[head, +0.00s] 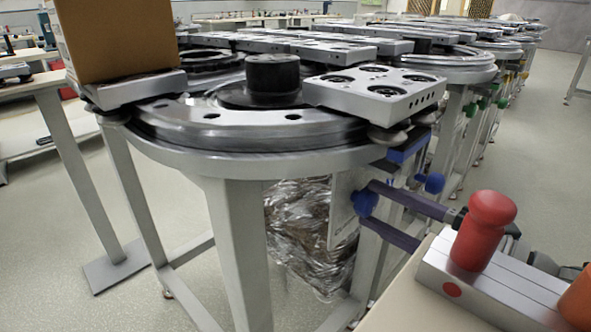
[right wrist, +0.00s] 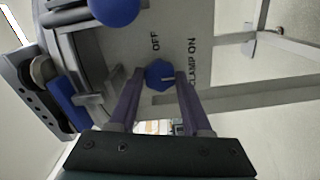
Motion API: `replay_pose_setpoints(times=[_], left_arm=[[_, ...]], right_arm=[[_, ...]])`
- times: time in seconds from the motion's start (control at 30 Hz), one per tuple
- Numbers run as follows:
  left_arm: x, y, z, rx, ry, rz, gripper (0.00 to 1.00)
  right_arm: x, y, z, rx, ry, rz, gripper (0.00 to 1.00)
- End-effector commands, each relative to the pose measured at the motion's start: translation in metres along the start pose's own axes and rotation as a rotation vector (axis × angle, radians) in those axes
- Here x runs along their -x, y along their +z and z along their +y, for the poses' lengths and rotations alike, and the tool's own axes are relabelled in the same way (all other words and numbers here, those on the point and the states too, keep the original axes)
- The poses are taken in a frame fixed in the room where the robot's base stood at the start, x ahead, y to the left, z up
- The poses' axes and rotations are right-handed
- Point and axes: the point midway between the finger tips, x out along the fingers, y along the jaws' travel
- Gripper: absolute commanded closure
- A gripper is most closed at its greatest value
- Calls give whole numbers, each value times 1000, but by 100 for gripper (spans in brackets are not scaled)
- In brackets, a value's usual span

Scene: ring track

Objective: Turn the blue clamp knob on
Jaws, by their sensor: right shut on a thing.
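The blue clamp knob (head: 364,203) sits on a pale upright panel (head: 342,222) under the near end of the ring track. In the right wrist view the knob (right wrist: 158,74) lies between the fingertips of my right gripper (right wrist: 160,75), one finger on each side. My right gripper (head: 372,203) is shut on the knob. The panel (right wrist: 203,30) carries the words OFF and CLAMP ON beside the knob. A short pale mark shows on the knob's right part in the right wrist view. My left gripper is out of view.
A second blue knob (head: 432,183) is close by, under the track's edge. The silver ring track (head: 255,135) stands above, with a brown box (head: 118,38) and a silver carriage (head: 372,92). A table leg (head: 236,250) and plastic-wrapped material (head: 300,225) are below. A red knob-like part (head: 485,225) is at right.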

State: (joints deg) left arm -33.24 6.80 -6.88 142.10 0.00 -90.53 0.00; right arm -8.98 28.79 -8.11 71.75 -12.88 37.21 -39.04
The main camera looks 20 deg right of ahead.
Motion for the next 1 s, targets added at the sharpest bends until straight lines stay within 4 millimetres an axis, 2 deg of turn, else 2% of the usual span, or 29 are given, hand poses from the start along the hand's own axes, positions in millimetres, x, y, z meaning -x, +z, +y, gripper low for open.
replay_pose_setpoints(times=[0.03, 0.07, 0.3, 0.53, 0.67, 1.0], left_arm=[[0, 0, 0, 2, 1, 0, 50], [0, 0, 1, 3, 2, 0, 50], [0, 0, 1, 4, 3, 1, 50], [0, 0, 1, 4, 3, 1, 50], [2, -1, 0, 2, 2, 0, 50], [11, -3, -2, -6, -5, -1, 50]], right_arm=[[0, 0, 0, -4, 1, 0, 100], [0, 0, 0, -3, 1, 0, 48], [0, 0, 0, -2, 1, 0, 21], [0, 0, 0, -1, 0, 0, 21], [10, 0, 0, -2, -2, -2, 21], [76, 0, 0, -2, -4, -2, 21]])
